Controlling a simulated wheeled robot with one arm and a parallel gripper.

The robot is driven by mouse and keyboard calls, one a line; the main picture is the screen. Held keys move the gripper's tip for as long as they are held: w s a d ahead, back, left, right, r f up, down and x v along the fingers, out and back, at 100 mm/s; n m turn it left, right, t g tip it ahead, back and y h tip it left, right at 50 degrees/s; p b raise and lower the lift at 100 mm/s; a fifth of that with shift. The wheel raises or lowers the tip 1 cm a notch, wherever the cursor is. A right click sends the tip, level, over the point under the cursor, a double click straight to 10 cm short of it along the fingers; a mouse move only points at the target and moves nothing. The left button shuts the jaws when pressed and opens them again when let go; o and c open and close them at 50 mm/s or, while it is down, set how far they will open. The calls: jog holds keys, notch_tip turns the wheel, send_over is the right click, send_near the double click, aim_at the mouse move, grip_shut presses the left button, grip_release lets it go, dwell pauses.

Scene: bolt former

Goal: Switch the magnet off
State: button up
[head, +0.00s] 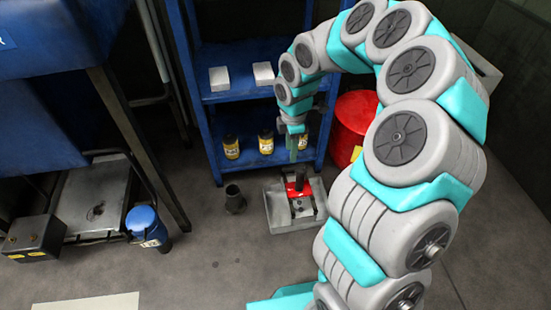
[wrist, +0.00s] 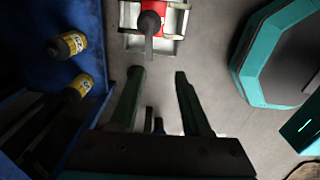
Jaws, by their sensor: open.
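A red magnet (head: 292,187) with a dark upright lever (head: 300,182) sits in a grey metal tray (head: 283,222) on the floor. In the wrist view the red magnet body (wrist: 152,7) is at the top edge, partly cut off, and its grey lever (wrist: 148,45) points down the picture towards my fingers. My gripper (head: 293,155) hangs just above and behind the magnet in the head view. In the wrist view my gripper (wrist: 159,72) is open, with nothing held between its two green fingers; the lever end lies just beyond the fingertips.
A blue shelf (head: 240,97) with several yellow-labelled jars (head: 231,147) stands behind. A red drum (head: 352,125) is to the right of the shelf. A dark cup-like part (head: 234,198) stands left of the tray. A blue canister (head: 146,226) is farther left. The floor in front is open.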

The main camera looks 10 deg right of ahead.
aim_at(288, 168)
jog(key=shift+w+f+n, duration=0.4)
jog(key=shift+w+f, duration=0.65)
jog(key=shift+f, duration=0.15)
notch_tip(288, 168, down, 7)
jog(key=shift+s+f, duration=0.1)
jog(key=shift+f, duration=0.1)
jog(key=shift+c, duration=0.3)
grip_shut()
